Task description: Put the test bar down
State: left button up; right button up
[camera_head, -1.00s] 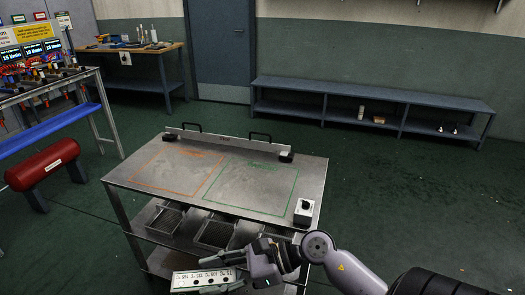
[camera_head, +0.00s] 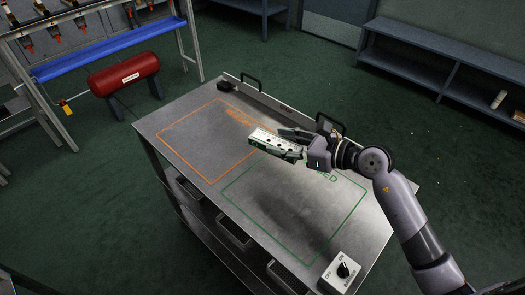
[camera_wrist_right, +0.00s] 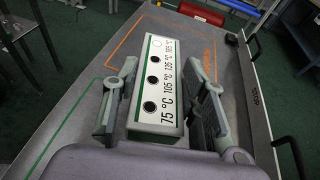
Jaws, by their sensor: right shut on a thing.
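The test bar (camera_head: 275,142) is a pale block with dark round spots and a green lower edge. In the right wrist view the test bar (camera_wrist_right: 158,88) shows temperature marks, among them 75 °C and 105 °C. My right gripper (camera_head: 292,143) is shut on it, with a finger on each side. It holds the bar over the metal table top (camera_head: 180,140), near the border between the orange outlined area (camera_head: 207,140) and the green outlined area (camera_head: 285,215). I cannot tell the exact height, but a dark shadow lies below. My left gripper is not in view.
A switch box with a black knob (camera_head: 341,272) sits at the table's near right corner. Black handles (camera_head: 250,82) stand along the far edge. Both outlined areas look bare. A red tank (camera_head: 124,84) and a blue bench (camera_head: 110,52) are off to the left.

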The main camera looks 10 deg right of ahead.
jog(key=w+a+r+m+t+h, duration=0.2)
jog(key=w+r, duration=0.5)
jog(key=w, duration=0.4)
jog(key=b, duration=0.2)
send_over(265, 155)
notch_tip(265, 155, down, 15)
jog(key=shift+a+f, duration=0.1)
jog(key=shift+f, duration=0.1)
notch_tip(265, 155, down, 5)
jog(key=shift+r+b, duration=0.1)
jog(key=shift+b, duration=0.7)
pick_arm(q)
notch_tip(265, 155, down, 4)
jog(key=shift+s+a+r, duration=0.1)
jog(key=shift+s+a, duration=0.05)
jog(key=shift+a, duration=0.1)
pick_arm(e)
jog(key=o, duration=1.2)
